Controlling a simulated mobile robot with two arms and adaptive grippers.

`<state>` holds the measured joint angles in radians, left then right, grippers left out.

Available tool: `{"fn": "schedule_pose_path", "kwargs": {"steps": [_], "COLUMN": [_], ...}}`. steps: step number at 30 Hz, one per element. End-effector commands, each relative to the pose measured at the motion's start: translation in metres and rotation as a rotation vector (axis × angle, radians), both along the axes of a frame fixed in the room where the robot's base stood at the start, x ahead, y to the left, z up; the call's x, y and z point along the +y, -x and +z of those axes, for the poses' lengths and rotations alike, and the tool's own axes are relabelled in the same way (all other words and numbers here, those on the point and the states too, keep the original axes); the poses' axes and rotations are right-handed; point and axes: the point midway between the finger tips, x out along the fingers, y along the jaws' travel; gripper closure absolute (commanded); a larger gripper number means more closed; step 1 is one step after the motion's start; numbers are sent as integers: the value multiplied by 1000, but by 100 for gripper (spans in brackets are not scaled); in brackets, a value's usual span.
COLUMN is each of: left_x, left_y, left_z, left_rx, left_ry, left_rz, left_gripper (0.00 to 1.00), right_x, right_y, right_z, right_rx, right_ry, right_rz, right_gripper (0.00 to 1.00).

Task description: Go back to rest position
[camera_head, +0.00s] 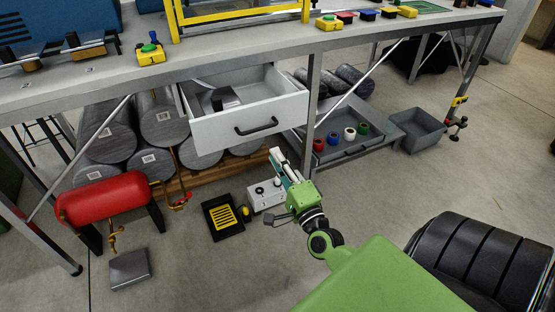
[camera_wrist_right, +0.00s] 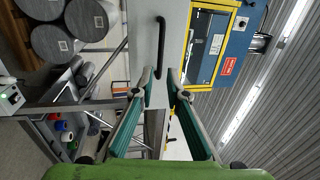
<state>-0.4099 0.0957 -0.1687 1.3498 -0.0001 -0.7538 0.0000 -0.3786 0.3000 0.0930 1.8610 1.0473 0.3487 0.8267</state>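My right gripper (camera_head: 276,156) is in front of the workbench, below and a little right of the handle (camera_head: 256,128) of the open grey drawer (camera_head: 215,135). In the right wrist view my right gripper (camera_wrist_right: 161,74) has its two green-sided fingers apart, with nothing held between them. The black handle (camera_wrist_right: 161,40) shows ahead on the pale drawer front (camera_wrist_right: 146,30), close to the left fingertip in the picture; it appears clear of the fingers. My left gripper is not in view.
A lower drawer (camera_head: 345,150) holding several coloured rolls is pulled out, beside a grey bin (camera_head: 418,130).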

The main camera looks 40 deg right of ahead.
Motion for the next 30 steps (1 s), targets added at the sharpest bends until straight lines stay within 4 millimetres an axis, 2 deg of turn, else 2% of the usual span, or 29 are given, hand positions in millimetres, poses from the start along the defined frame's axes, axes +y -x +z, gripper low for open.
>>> {"fn": "schedule_pose_path", "kwargs": {"steps": [10,12,14,17,19,21,24,27,30], "left_x": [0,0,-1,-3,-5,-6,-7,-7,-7], "left_y": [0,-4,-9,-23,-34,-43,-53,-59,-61], "left_z": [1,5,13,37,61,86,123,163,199], "left_rx": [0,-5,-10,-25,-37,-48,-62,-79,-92], "left_ry": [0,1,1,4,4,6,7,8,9], "left_rz": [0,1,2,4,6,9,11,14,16], "left_gripper": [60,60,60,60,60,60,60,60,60], "right_x": [2,11,29,77,117,154,193,215,222], "right_y": [-1,-2,-3,-3,3,16,42,74,109], "right_z": [0,-2,-6,-19,-34,-52,-80,-105,-126], "right_rx": [4,23,60,162,255,351,488,624,754], "right_ry": [4,26,70,202,333,480,689,894,1073], "right_rz": [4,28,72,196,303,412,557,687,796], "right_gripper": [86,86,86,86,86,86,86,86,86]}}
